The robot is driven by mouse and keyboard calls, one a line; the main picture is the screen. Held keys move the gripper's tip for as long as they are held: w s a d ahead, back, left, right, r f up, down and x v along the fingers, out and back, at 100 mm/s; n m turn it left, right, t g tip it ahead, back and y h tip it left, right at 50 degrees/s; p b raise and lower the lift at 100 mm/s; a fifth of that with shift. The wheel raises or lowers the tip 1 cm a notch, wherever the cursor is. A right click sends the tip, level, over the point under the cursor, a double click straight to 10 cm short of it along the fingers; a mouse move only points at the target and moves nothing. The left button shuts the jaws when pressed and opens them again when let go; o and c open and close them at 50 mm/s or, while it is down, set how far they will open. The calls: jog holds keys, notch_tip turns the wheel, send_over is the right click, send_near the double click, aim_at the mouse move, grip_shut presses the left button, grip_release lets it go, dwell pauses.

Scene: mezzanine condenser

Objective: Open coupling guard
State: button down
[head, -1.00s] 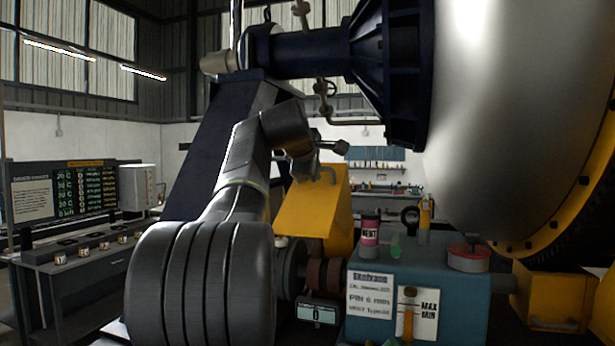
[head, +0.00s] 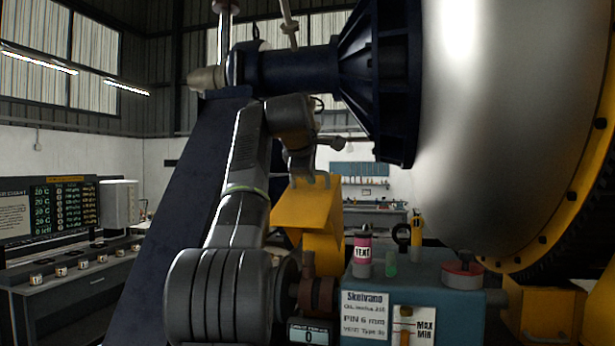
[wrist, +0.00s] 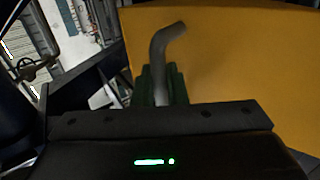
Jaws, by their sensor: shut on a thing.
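The yellow coupling guard (head: 303,208) stands tilted up behind the blue-green machine in the head view, with a second yellow face below its flap. Its grey bent handle (head: 324,180) is at its top edge. My gripper (head: 309,172) is at this handle; its fingertips are small and dark there. In the wrist view the handle (wrist: 160,50) rises from between the green finger pads of my gripper (wrist: 160,86), which are shut on it. The guard's yellow panel (wrist: 245,55) fills the right side there. The brown coupling (head: 316,292) shows below the guard.
The blue-green housing (head: 440,285) carries a pink-labelled can (head: 362,254), a green piece (head: 391,263) and a red-topped tin (head: 463,273). A big silver tank (head: 490,130) and its dark flange (head: 385,85) hang close on the right. A control desk (head: 75,270) is on the left.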

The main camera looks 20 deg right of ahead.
jog(key=shift+w+d+r, duration=0.1)
jog(key=shift+w+r, duration=0.05)
jog(key=shift+r, duration=0.05)
dwell(0.3)
jog(key=c, duration=1.5)
grip_release()
jog(key=shift+w+d+f, duration=0.1)
jog(key=shift+c, duration=0.2)
jog(key=v, duration=1.2)
jog(key=x, duration=1.2)
